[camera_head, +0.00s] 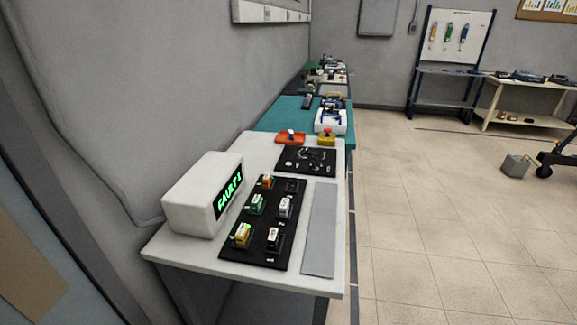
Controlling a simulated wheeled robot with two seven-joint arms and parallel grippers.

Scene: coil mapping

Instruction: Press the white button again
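A black panel (252,247) lies on the white table (190,257) in the head view. It carries two columns of small blocks. The left column has an orange one (267,182), a green one (257,204) and a yellow one (242,235). I cannot tell which part is the white button. A white box (195,197) beside the panel shows green lettering that looks like "FAULT". Neither gripper shows.
A grey strip (320,230) lies right of the panel. A wall borders the left; the floor (440,220) at right is open.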

